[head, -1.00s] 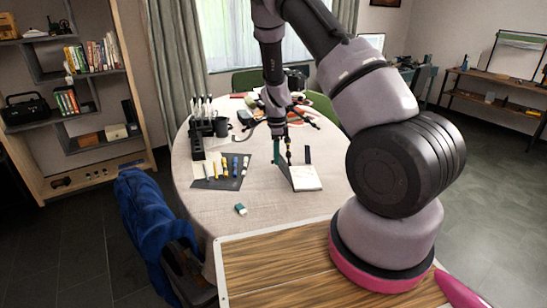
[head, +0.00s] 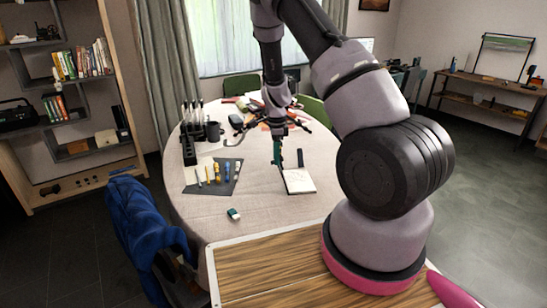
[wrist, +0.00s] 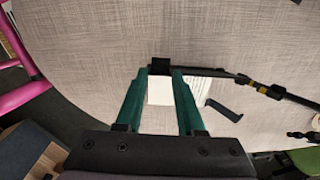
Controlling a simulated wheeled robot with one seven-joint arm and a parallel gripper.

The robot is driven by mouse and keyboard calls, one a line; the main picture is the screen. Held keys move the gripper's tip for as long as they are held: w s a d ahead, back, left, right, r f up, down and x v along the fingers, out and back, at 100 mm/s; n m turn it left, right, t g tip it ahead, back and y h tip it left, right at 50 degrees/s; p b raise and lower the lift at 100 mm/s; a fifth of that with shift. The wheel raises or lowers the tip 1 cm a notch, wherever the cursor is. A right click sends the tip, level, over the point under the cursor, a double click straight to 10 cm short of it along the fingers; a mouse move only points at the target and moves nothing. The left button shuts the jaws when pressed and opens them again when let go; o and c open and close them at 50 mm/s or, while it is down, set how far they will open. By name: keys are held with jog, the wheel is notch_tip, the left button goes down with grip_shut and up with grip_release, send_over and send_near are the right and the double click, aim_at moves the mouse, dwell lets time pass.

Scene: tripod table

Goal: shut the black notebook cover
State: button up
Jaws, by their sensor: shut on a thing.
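The notebook (head: 301,183) lies open on the round table, with its white pages facing up. Its black cover (head: 283,178) stands up steeply along the left side of the pages and looks like a thin dark strip. My gripper (head: 279,163) points down at the top of the cover, with its teal fingers shut on it. In the wrist view the two green fingers (wrist: 161,72) have a dark piece of the cover (wrist: 160,64) between their tips. White pages (wrist: 196,88) show behind and to the right of the fingers. Most of the cover's face is hidden.
A separate small black bar (head: 300,157) lies just behind the notebook. A dark mat (head: 217,184) with several pens is to the left, and a small green-and-white block (head: 234,214) is in front.

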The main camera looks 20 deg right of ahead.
jog(key=shift+s+d+r, duration=0.1)
jog(key=shift+d+r, duration=0.1)
jog(key=shift+d, duration=0.35)
jog(key=shift+d, duration=0.1)
jog(key=shift+s+d+r, duration=0.1)
jog(key=shift+d, duration=0.35)
jog(key=shift+s+d+r, duration=0.1)
jog(key=shift+d, duration=0.45)
jog(key=shift+s+d+r, duration=0.1)
jog(key=shift+s+d, duration=0.05)
jog(key=shift+d, duration=0.35)
jog(key=shift+s+d+r, duration=0.1)
jog(key=shift+d, duration=0.5)
jog(key=shift+s+d, duration=0.2)
jog(key=shift+d, duration=0.8)
